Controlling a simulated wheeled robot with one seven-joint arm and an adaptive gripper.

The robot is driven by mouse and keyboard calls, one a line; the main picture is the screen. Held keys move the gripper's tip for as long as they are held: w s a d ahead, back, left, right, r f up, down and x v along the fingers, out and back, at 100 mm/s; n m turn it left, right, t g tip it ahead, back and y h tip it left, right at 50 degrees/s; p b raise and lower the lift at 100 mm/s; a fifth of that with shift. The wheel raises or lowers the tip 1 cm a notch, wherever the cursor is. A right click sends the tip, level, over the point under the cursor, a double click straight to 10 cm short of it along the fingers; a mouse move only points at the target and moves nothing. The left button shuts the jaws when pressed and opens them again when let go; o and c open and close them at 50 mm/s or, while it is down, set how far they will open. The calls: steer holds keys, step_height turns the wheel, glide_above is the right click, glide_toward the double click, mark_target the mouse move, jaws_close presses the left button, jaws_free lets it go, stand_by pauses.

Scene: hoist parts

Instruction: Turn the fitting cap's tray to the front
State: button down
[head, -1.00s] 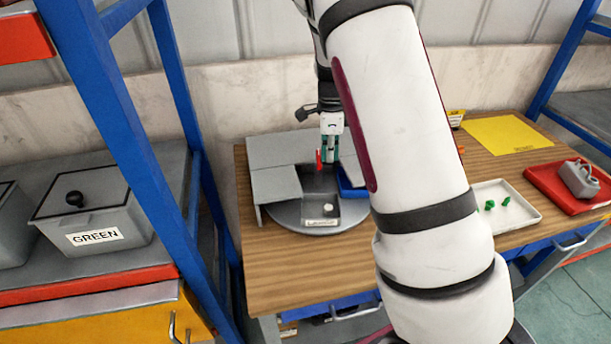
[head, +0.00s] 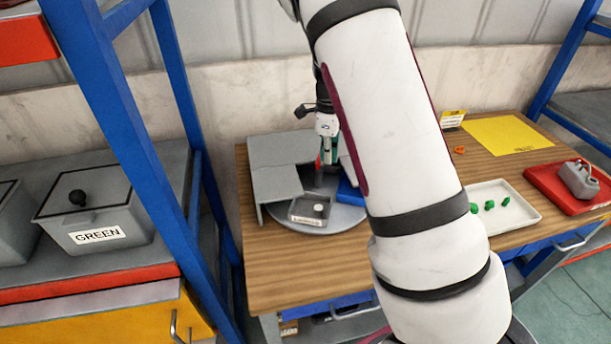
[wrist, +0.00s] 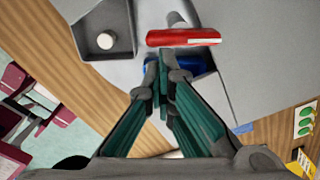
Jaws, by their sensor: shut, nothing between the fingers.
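A grey turntable (head: 348,217) stands on the wooden table, partly under grey cover panels (head: 277,186). A grey labelled tray (head: 305,220) is at its front left, with a small white round piece (head: 318,208) inside. The tray (wrist: 128,47) and white piece (wrist: 105,41) also show in the wrist view. A blue tray (head: 350,194) sits to the right, partly behind my arm. My gripper (wrist: 165,78) is shut and empty, pointing down over the turntable beside a red bar (wrist: 183,37) and the blue tray (wrist: 190,65). Whether the fingers touch anything is unclear.
At the right are a white tray (head: 530,222) with green pieces, a red tray (head: 550,184) with a grey part, and a yellow sheet (head: 508,134). A blue rack post (head: 130,150) stands left. My arm covers the table's middle.

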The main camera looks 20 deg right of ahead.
steer(key=shift+s+d+r+p, duration=0.15)
steer(key=shift+r+p, duration=0.3)
steer(key=shift+r, duration=1.05)
steer(key=shift+s+d+r+p, duration=0.1)
steer(key=shift+r+p, duration=0.3)
steer(key=shift+r, duration=1.05)
